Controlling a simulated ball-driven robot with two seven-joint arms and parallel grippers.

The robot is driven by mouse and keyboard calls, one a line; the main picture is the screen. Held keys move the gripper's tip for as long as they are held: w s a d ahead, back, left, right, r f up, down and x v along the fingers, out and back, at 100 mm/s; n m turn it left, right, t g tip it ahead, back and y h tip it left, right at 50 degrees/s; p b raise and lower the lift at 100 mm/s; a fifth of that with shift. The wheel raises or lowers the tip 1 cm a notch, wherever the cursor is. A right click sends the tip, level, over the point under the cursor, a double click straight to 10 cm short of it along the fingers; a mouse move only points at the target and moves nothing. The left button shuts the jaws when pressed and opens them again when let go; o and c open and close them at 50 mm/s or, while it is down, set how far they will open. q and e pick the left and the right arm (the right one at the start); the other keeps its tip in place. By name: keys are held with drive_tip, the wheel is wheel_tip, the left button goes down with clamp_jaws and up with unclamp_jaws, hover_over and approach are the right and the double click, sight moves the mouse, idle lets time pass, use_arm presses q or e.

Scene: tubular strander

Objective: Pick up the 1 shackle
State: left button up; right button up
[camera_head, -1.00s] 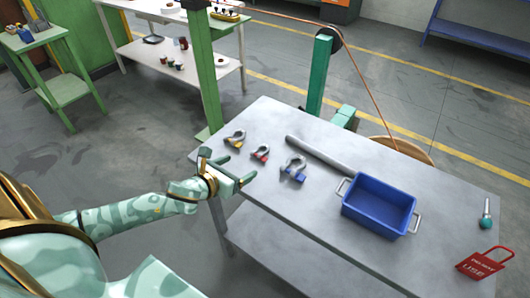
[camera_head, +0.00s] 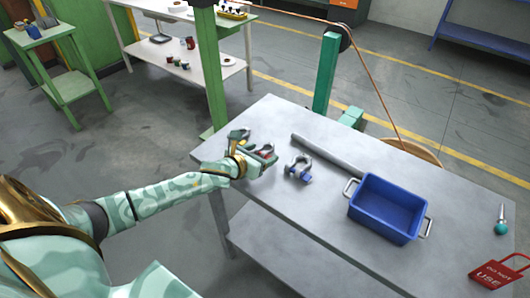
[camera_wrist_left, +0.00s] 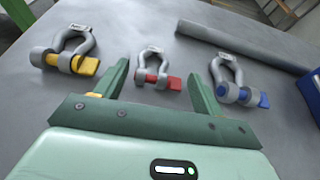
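Three grey shackles lie in a row on the metal table (camera_head: 330,220), each with a white label too small to read. The yellow-pin shackle (camera_wrist_left: 68,52) is at the left in the left wrist view. The red-pin shackle (camera_wrist_left: 151,68) is in the middle and the blue-pin shackle (camera_wrist_left: 233,83) at the right. The blue-pin one shows clearly in the head view (camera_head: 299,169); the other two are partly hidden by my left gripper (camera_head: 256,147). That gripper is open and empty, its fingers pointing at the red-pin shackle, which appears between and just beyond the fingertips. My right gripper is not in view.
A grey bar (camera_head: 327,155) lies behind the shackles. A blue bin (camera_head: 388,208) with handles stands to their right. A red tag (camera_head: 498,271) and a teal-ended tool (camera_head: 501,222) lie at the far right. The table front is clear.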

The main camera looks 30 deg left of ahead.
use_arm(q)
drive_tip(key=c, duration=0.8)
drive_tip(key=shift+r, duration=0.25)
drive_tip(key=r, duration=0.1)
drive_tip(key=r+p, duration=0.2)
drive_tip(key=r, duration=0.1)
drive_tip(key=shift+s+d, duration=0.15)
drive_tip(key=shift+d, duration=0.1)
drive_tip(key=s+d+r+p, duration=0.5)
drive_tip(key=s+d+r, duration=0.3)
drive_tip(key=s+d, duration=0.1)
drive_tip(key=shift+s+d+r, duration=0.15)
drive_tip(key=shift+s+r, duration=0.1)
drive_tip(key=shift+s, duration=0.1)
